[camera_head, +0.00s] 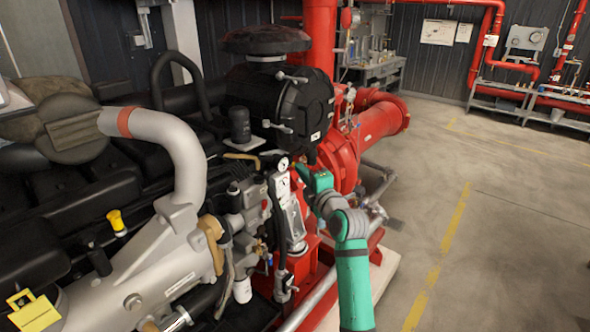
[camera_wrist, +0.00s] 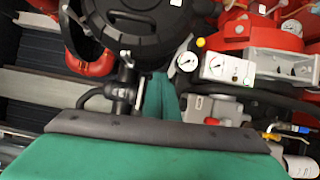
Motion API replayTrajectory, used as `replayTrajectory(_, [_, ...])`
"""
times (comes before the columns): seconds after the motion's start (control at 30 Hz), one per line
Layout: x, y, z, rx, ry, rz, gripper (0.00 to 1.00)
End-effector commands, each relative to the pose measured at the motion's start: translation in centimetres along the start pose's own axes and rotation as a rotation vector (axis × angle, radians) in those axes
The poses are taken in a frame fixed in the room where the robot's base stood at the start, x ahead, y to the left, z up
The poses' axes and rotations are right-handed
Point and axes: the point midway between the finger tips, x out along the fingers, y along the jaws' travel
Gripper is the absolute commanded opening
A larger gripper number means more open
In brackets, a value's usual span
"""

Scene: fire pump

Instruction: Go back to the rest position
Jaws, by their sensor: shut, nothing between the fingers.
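My gripper (camera_head: 308,175) is at the end of my green and grey arm in the head view, beside the engine's gauges and in front of the red pump. Its fingertips are small there. In the wrist view my gripper's green fingers (camera_wrist: 161,97) are together and empty, pointing toward the black round housing. I cannot tell whether they touch anything. A round white gauge (camera_head: 283,164) sits just left of the gripper in the head view.
The engine with its black air filter housing (camera_head: 285,100) and silver pipe (camera_head: 165,135) fills the left. A red pump pipe (camera_head: 375,122) lies behind my arm. Open concrete floor (camera_head: 500,230) with yellow lines is on the right. Red wall pipes (camera_head: 482,35) stand at the back.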

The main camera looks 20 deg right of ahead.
Motion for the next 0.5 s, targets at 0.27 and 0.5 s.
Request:
replayTrajectory(0.27, [-0.22,-0.04,-0.08,-0.001,0.008,0.0,0.0])
replayTrajectory(0.5, [-0.21,-0.51,-0.5,0.013,0.009,-0.001,0.0])
